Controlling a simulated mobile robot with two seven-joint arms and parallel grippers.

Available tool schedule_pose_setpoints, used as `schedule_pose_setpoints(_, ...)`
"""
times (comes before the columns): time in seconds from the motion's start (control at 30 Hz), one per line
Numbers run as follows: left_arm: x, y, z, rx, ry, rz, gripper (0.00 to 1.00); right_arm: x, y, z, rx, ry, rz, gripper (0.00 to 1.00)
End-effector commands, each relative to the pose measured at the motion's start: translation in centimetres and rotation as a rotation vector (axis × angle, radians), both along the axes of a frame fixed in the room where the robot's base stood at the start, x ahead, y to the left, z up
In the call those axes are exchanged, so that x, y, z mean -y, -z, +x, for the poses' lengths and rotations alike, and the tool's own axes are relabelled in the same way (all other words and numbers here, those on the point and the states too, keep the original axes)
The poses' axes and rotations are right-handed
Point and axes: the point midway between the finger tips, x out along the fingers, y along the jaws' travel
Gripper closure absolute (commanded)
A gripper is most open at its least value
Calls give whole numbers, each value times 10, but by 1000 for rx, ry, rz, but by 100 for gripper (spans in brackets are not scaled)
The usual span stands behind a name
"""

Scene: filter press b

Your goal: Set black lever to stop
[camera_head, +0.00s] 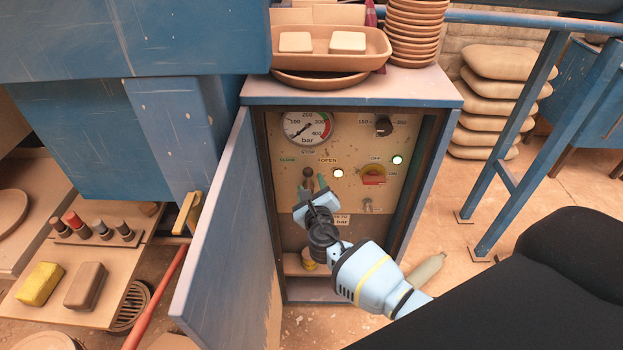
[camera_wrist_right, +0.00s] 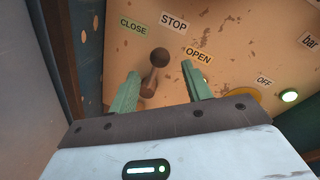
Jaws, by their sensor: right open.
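The black lever (camera_wrist_right: 158,58) has a dark round knob and stands out from the panel below the STOP label (camera_wrist_right: 173,22). The CLOSE label (camera_wrist_right: 133,26) is to its upper left and the OPEN label (camera_wrist_right: 198,56) to its right. The lever also shows in the head view (camera_head: 308,172), just above my right gripper (camera_head: 311,188). In the wrist view my right gripper (camera_wrist_right: 163,84) is open, with one green finger on each side of the lever and gaps between. I cannot tell the lever's exact set position. My left gripper is not in view.
The panel sits inside a blue cabinet (camera_head: 450,90) whose door (camera_head: 225,230) stands open at left. A pressure gauge (camera_head: 308,127), a red switch (camera_head: 373,175) and lit lamps (camera_head: 397,160) are near the lever. Stacked bowls (camera_head: 415,30) and a tray (camera_head: 365,45) stand on top.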

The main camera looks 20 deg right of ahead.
Motion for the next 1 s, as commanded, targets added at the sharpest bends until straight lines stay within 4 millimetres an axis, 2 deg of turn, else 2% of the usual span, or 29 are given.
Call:
schedule_pose_setpoints(0.23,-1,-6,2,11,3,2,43,-5,-3,-20,1,0,-2,51)
schedule_pose_setpoints(0.77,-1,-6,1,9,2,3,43,-6,-1,-22,-1,0,0,51)
schedule_pose_setpoints(0.87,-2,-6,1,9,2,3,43,-7,6,-29,-7,3,53,51)
schedule_pose_setpoints(1.0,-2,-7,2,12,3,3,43,-13,38,-59,-30,26,308,51)
